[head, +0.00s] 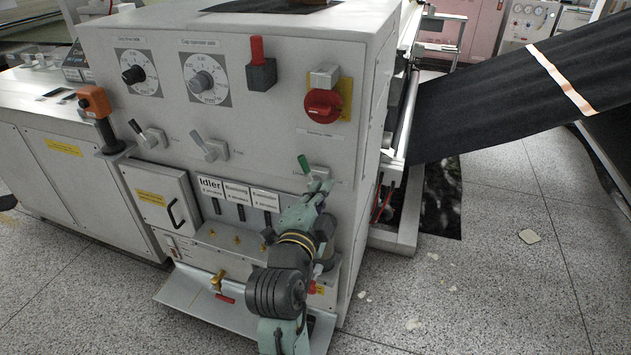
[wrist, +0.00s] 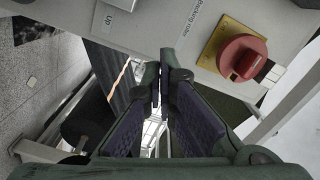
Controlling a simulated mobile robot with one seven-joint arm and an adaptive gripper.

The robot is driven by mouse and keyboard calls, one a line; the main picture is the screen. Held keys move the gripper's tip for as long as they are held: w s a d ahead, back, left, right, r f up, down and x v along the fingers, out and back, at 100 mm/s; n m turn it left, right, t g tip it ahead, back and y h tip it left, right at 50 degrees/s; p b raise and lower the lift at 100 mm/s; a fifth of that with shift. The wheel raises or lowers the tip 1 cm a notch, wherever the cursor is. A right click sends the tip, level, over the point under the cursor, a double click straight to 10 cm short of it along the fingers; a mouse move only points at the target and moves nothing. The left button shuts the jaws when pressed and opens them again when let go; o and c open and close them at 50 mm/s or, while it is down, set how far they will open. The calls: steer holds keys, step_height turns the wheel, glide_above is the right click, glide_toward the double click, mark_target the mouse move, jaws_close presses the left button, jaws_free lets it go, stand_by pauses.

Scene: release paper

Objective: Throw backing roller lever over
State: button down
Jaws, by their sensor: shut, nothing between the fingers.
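A red rotary handle (head: 323,103) on a yellow plate sits at the upper right of the grey machine front, and also shows in the wrist view (wrist: 242,57). A "Backing roller" label (wrist: 202,17) is beside it in the wrist view. My gripper (head: 322,183) is just below and right of the green handle, shut and empty. Its fingertips (wrist: 163,75) meet in the wrist view. Contact with the lever cannot be told.
Black web material (head: 510,95) runs off to the right. Speckled floor (head: 480,290) at the lower right is largely open, with paper scraps.

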mark_target(307, 170)
steer(key=w, duration=0.3)
steer(key=w+f, duration=0.1)
steer(key=w, duration=0.2)
steer(key=w+a, duration=0.1)
steer(key=w, duration=0.2)
steer(key=shift+w+a+f+b, duration=0.1)
steer(key=shift+f+b, duration=0.2)
steer(key=shift+b, duration=0.1)
steer(key=shift+w+a+f+n+b, duration=0.2)
steer(key=shift+a+b, duration=0.2)
steer(key=shift+b, duration=0.15)
steer(key=shift+w+a+f+n+b, duration=0.1)
steer(key=shift+w+a+n+b, duration=0.1)
steer(key=shift+a+b, duration=0.25)
steer(key=shift+r, duration=0.2)
steer(key=shift+a, duration=0.1)
